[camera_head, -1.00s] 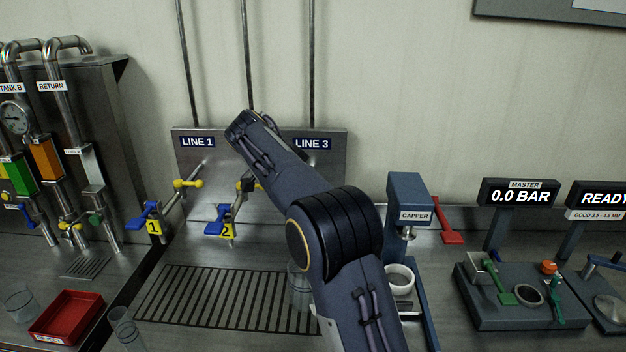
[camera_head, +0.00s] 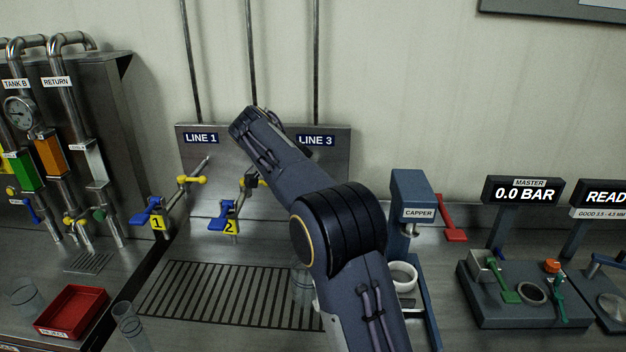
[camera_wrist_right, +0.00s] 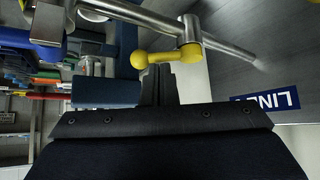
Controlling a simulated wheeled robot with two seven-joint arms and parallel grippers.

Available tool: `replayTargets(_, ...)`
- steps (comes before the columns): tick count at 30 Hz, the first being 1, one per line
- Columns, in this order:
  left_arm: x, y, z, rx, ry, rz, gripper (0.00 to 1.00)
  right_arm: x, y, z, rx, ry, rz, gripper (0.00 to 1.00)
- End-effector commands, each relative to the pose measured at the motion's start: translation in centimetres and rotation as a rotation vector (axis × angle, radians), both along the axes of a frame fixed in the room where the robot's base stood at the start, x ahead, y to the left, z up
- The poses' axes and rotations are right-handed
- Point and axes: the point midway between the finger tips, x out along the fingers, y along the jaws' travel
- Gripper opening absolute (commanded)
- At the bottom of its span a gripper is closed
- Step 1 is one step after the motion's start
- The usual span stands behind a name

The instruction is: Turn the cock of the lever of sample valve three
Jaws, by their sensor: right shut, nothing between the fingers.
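In the right wrist view my right gripper (camera_wrist_right: 157,72) is shut and empty. Its fingertips are right by a yellow lever with a ball end (camera_wrist_right: 165,56), on a steel pipe (camera_wrist_right: 193,25); I cannot tell whether they touch. A blue part (camera_wrist_right: 46,22) shows at the upper left. The label (camera_wrist_right: 265,103) at the right is cut off, its number unreadable. My left gripper is not in view.
Valve one (camera_head: 157,224) and valve two (camera_head: 230,226) have blue levers and stand left of my arm. A drain grate (camera_head: 220,295) lies below. The capper (camera_head: 412,200) stands close to my arm's right. A red tray (camera_head: 72,310) is at the lower left.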

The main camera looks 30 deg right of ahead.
Motion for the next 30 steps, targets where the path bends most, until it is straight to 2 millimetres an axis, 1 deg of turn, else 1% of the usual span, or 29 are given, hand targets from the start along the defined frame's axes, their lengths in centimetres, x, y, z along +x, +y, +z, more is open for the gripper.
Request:
replayTargets(11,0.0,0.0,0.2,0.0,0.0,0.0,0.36,0.1,-0.1,0.1,0.0,0.001,-0.001,0.0)
replayTargets(21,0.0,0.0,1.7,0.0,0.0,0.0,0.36,1.0,-1.1,0.2,-0.001,0.001,-0.001,0.0)
replayTargets(30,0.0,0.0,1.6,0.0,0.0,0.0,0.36,1.2,-1.1,0.0,0.0,0.0,0.0,0.0)
